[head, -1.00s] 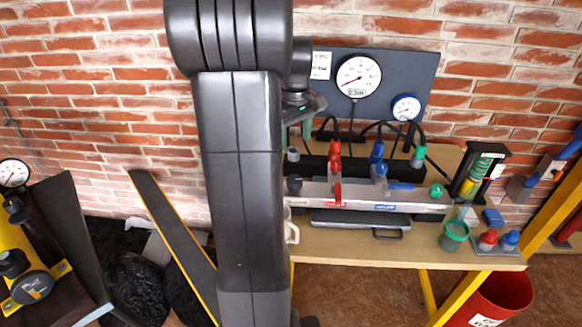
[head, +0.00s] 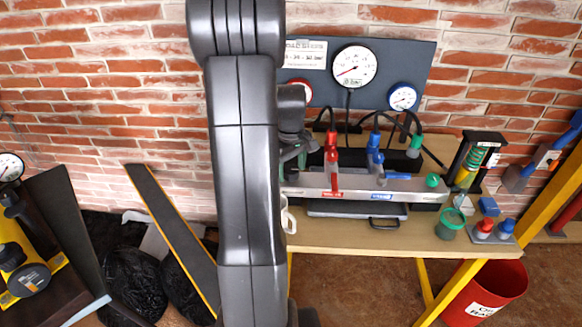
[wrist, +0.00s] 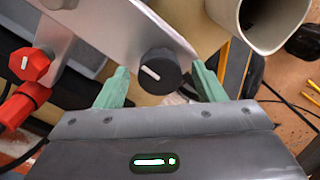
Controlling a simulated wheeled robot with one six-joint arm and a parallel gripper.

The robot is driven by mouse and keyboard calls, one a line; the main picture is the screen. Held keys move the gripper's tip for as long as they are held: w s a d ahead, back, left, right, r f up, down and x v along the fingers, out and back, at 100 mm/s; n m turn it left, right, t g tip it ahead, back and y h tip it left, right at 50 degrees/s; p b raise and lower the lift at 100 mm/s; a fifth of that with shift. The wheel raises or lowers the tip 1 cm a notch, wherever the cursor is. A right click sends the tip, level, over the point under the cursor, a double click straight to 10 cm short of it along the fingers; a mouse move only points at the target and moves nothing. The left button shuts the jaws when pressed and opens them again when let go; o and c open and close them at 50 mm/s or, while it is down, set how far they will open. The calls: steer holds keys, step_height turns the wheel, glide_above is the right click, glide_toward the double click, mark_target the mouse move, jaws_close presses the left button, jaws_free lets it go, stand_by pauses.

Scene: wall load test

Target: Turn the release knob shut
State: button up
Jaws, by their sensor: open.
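The release knob, a dark round knob (wrist: 160,70) with a white line mark, sits on the end of the silver manifold bar (wrist: 120,25) in the wrist view. My gripper (head: 297,150) is partly hidden there.
A red knob (wrist: 28,65) and valve are left of my gripper. A white mug (wrist: 260,22) stands close at upper right. In the head view, red, blue and green fittings with hoses rise along the bar; a green cup (head: 450,224) stands on the bench (head: 350,238).

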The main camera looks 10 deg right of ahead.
steer(key=shift+c, duration=0.4)
steer(key=c, duration=0.9)
steer(key=shift+m, duration=0.3)
steer(key=m, duration=0.3)
steer(key=shift+r+m, duration=0.1)
steer(key=shift+m, duration=0.2)
steer(key=m, duration=0.4)
steer(key=shift+m+p, duration=0.3)
steer(key=shift+p, duration=0.05)
steer(key=m, duration=0.4)
steer(key=shift+m, duration=2.5)
